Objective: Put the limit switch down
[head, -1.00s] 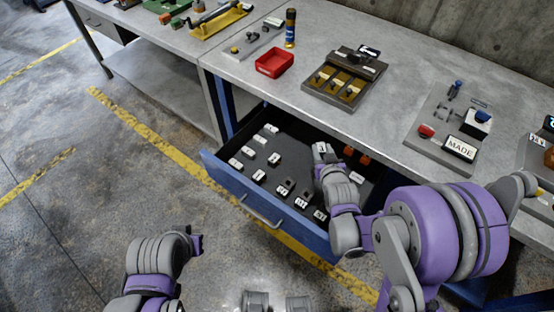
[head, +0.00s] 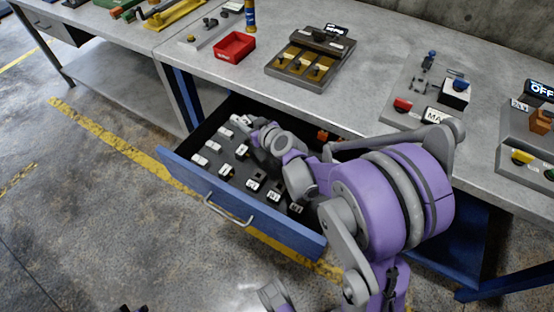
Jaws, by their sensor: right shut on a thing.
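My right gripper (head: 262,135) is inside the open blue drawer (head: 235,205), towards its back. It is shut on a small block that I take to be the limit switch; the gripper and wrist hide most of it, so I cannot tell whether it touches the drawer floor. Several small dark blocks with white labels (head: 252,184) stand in rows in the drawer, left of and in front of the gripper.
The grey workbench (head: 370,80) carries a red tray (head: 234,46), a fixture with brass-coloured slots (head: 300,65) and switch panels (head: 455,95) at the right. Orange parts (head: 323,136) lie at the drawer's back right. My right arm covers the drawer's right side.

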